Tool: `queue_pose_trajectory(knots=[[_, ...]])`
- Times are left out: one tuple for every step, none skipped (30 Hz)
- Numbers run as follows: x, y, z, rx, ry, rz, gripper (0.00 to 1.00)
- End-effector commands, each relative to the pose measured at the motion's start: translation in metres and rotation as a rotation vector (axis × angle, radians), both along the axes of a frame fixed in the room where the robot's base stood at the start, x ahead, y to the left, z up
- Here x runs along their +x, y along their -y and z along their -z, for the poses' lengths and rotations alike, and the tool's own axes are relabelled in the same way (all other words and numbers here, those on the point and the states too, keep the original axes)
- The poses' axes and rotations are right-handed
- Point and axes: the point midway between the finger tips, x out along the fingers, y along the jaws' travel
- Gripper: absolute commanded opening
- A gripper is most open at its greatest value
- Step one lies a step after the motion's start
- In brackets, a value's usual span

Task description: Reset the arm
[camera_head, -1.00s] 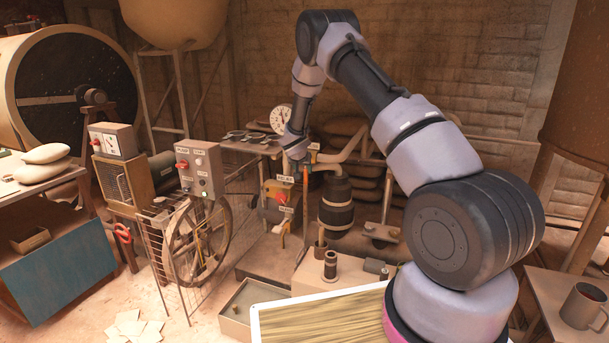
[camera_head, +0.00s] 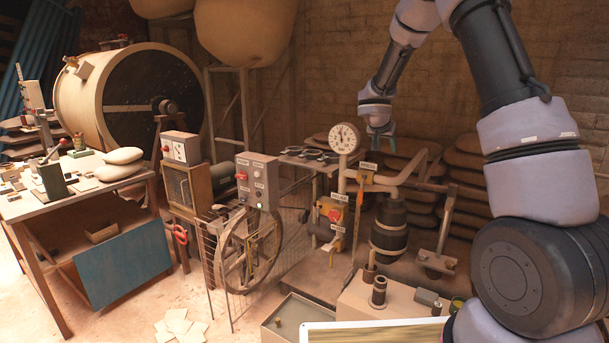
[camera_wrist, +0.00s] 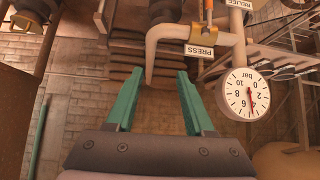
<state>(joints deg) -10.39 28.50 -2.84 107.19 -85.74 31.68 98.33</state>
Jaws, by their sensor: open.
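My gripper (camera_wrist: 157,102) is open in the wrist view, with its two green fingers apart and nothing between them. In the head view my gripper (camera_head: 381,131) hangs from my arm, just right of the round pressure gauge (camera_head: 344,138). The gauge also shows in the wrist view (camera_wrist: 243,94), right of the fingers and upside down. My arm comes in from the right side of the head view and is raised and bent.
A grey control box (camera_head: 257,181) stands by a spoked wheel (camera_head: 250,250) behind a mesh guard. A dark pump (camera_head: 389,231) and pipes stand below my gripper. Stacked sacks (camera_head: 465,163) line the brick wall. A wooden workbench (camera_head: 75,206) stands at the left.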

Motion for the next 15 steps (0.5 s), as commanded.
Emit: queue_pose_trajectory(knots=[[-0.019, 0.009, -0.028, 0.008, 0.001, 0.021, 0.53], [-0.031, 0.013, -0.040, 0.011, -0.007, 0.031, 0.53], [-0.047, 0.019, -0.055, 0.019, -0.017, 0.042, 0.53], [-0.060, 0.023, -0.067, 0.025, -0.025, 0.050, 0.53], [-0.073, 0.026, -0.077, 0.031, -0.034, 0.056, 0.53], [-0.091, 0.030, -0.090, 0.043, -0.046, 0.061, 0.53], [-0.104, 0.032, -0.099, 0.053, -0.054, 0.066, 0.53], [-0.118, 0.033, -0.108, 0.064, -0.064, 0.067, 0.53], [-0.137, 0.035, -0.118, 0.079, -0.077, 0.068, 0.53], [-0.152, 0.036, -0.125, 0.093, -0.085, 0.067, 0.53], [-0.166, 0.036, -0.131, 0.107, -0.094, 0.063, 0.53], [-0.185, 0.036, -0.139, 0.126, -0.106, 0.057, 0.53], [-0.199, 0.035, -0.145, 0.141, -0.114, 0.049, 0.53], [-0.214, 0.034, -0.149, 0.159, -0.121, 0.042, 0.53], [-0.233, 0.031, -0.155, 0.181, -0.130, 0.029, 0.53]])
